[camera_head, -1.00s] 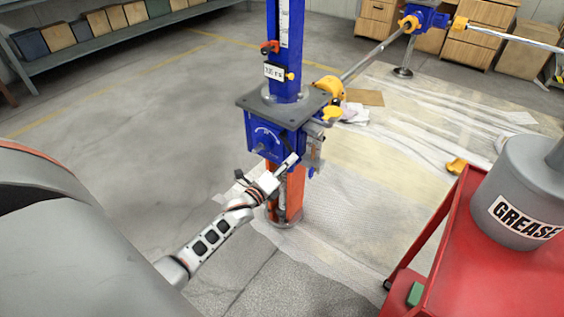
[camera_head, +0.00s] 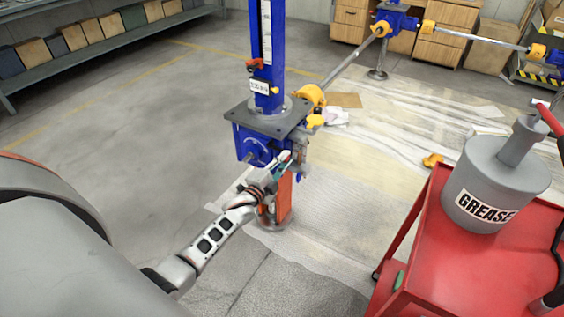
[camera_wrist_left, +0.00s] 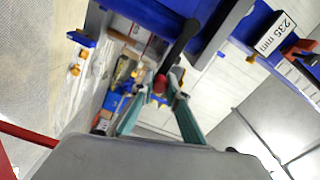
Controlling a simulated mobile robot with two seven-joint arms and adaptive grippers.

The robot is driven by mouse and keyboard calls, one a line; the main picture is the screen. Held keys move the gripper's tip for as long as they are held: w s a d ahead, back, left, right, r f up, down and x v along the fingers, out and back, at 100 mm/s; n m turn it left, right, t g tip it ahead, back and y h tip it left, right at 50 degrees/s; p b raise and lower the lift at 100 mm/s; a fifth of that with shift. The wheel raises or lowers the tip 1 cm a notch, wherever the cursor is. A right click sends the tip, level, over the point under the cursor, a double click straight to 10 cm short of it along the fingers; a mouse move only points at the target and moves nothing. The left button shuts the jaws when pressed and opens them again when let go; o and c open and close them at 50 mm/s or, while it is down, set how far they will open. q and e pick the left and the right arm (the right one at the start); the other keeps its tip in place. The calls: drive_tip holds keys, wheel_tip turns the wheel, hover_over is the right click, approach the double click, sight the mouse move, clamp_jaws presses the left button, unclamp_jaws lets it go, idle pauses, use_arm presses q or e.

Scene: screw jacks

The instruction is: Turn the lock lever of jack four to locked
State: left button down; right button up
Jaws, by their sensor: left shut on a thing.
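The blue screw jack (camera_head: 250,146) stands mid-view on an orange post (camera_head: 285,197), with a dark plate (camera_head: 262,120) on its housing. My left gripper (camera_head: 283,162) is at the front right of the housing, below the plate. In the left wrist view, a black lever with a red knob (camera_wrist_left: 160,84) reaches down from the blue housing. The green-sided fingers of my left gripper (camera_wrist_left: 158,100) stand on either side of the knob end and are shut on the lever. The exact contact is hard to see. My right gripper is not in view.
A red cart (camera_head: 425,262) with a grey grease can (camera_head: 494,185) stands at the right. A shaft (camera_head: 352,57) with yellow couplings runs from the jack to another blue jack (camera_head: 396,20) behind. The floor at the left is clear, with a shelf (camera_head: 100,50) beyond.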

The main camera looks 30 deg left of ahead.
use_arm(q)
drive_tip(key=shift+r+n, duration=0.2)
drive_tip(key=shift+n, duration=0.1)
drive_tip(key=c, duration=2)
unclamp_jaws()
drive_tip(key=shift+s, duration=0.1)
drive_tip(key=s, duration=1.2)
drive_tip(key=shift+w, duration=0.1)
